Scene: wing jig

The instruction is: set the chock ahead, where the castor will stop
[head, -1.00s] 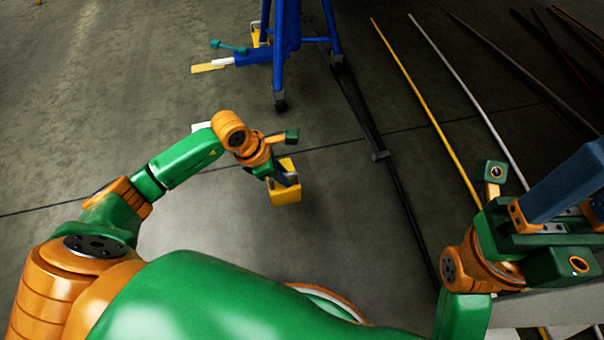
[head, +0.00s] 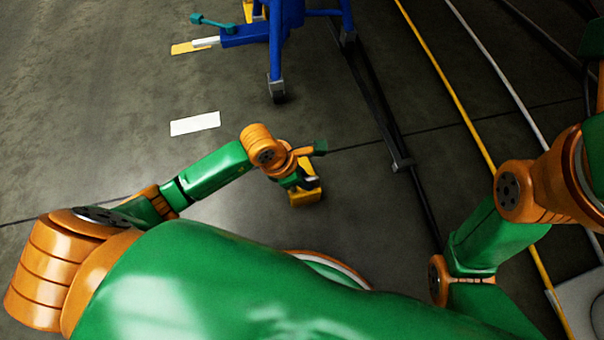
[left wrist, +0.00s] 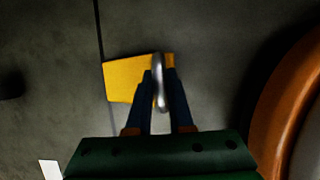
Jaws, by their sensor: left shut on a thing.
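My left gripper (head: 308,184) is shut on the grey loop handle of a yellow chock (head: 306,198). In the left wrist view the chock (left wrist: 125,82) lies beyond the fingertips (left wrist: 162,88), with the handle (left wrist: 159,70) between them. I cannot tell whether the chock touches the floor. The blue jig stand has a dark castor (head: 277,90) at the foot of its near leg, farther off than the chock. A white floor mark (head: 195,124) lies bare, left of the chock and short of the castor. My right gripper is outside the head view.
Another yellow piece (head: 247,12) is partly hidden behind the stand. A dark rail (head: 378,110) and yellow line (head: 445,85) run along the right. Floor around the white mark is clear.

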